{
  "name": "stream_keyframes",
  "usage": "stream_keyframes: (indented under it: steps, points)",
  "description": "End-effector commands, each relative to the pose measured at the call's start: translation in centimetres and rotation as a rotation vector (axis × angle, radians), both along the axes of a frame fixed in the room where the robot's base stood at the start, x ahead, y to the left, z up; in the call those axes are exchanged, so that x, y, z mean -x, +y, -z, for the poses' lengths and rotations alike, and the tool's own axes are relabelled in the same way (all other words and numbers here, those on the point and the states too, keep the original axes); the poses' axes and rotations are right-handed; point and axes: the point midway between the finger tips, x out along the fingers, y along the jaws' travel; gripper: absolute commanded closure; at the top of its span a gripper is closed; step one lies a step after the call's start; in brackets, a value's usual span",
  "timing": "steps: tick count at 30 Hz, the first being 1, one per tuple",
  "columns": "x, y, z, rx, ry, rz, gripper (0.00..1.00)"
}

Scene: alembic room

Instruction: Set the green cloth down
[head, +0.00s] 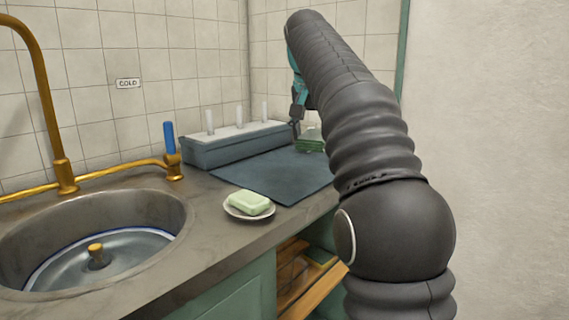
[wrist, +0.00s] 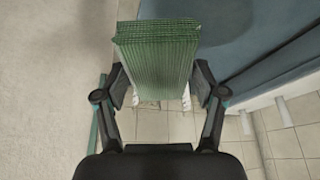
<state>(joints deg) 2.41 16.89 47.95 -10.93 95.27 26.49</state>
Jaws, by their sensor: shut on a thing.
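My gripper (wrist: 160,84) is shut on the folded green cloth (wrist: 156,50), which sits between the two fingers and reaches out past their tips. In the head view the cloth (head: 309,141) shows as a small green block at the far right part of the dark blue mat (head: 275,172). My gripper (head: 297,115) is above it there, partly hidden by my arm. I cannot tell whether the cloth touches the mat or hangs just above it.
A blue-grey box (head: 232,148) with several white pegs stands along the back wall. A saucer (head: 247,213) with a green soap bar (head: 249,203) is at the mat's front edge. The sink (head: 100,262) and brass tap (head: 64,176) are at left. The mat's middle is clear.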

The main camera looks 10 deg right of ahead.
Motion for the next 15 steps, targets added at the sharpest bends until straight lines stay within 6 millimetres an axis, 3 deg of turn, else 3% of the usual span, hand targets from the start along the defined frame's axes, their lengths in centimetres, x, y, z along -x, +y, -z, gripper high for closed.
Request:
stream_keyframes:
  steps: [6,15]
  points:
    - [-3.4,3.7,2.8,-0.001,0.002,-0.014,0.58]
    - [-6.9,6.7,5.6,0.000,0.001,-0.009,0.58]
